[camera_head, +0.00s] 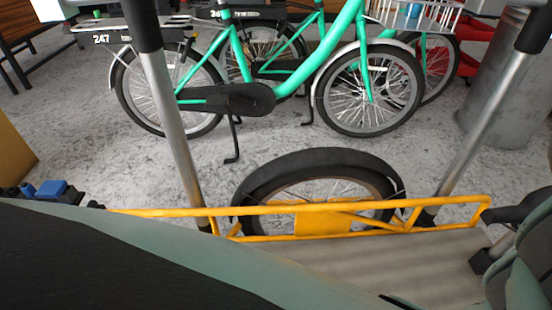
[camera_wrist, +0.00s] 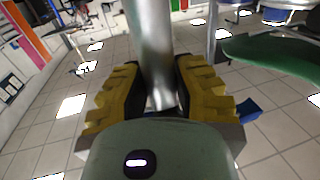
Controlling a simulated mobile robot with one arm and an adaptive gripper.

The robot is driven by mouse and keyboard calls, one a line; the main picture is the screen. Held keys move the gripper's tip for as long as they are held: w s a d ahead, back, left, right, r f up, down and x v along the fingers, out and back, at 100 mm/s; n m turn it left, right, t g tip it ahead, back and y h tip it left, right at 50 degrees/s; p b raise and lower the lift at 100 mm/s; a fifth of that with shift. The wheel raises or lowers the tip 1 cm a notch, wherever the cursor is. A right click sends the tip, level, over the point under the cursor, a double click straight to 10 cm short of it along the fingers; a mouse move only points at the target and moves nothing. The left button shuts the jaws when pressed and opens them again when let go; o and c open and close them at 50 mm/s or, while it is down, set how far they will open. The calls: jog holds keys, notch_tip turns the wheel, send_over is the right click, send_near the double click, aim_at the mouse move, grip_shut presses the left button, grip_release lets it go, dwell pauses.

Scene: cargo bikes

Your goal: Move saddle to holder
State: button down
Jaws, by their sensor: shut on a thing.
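In the wrist view my gripper (camera_wrist: 162,82) has its yellow ridged fingers closed on both sides of a shiny metal tube. The tube looks like the saddle's post (camera_wrist: 156,40) and runs up out of the top of the picture. Its lower end shows between the fingers.
In the head view a yellow frame (camera_head: 330,207) and a bike wheel (camera_head: 318,161) lie close ahead, between two metal posts (camera_head: 172,110). Green bikes (camera_head: 300,80) stand behind, with a grey cylinder (camera_head: 495,90) to the right. Grey floor (camera_head: 80,140) is clear between.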

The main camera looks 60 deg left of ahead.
jog(key=shift+w+f+b, duration=0.1)
jog(key=shift+f+b, duration=2.3)
jog(key=shift+f, duration=0.5)
dwell(0.4)
jog(key=c, duration=0.8)
grip_release()
jog(key=shift+f, duration=0.1)
jog(key=v, duration=1.2)
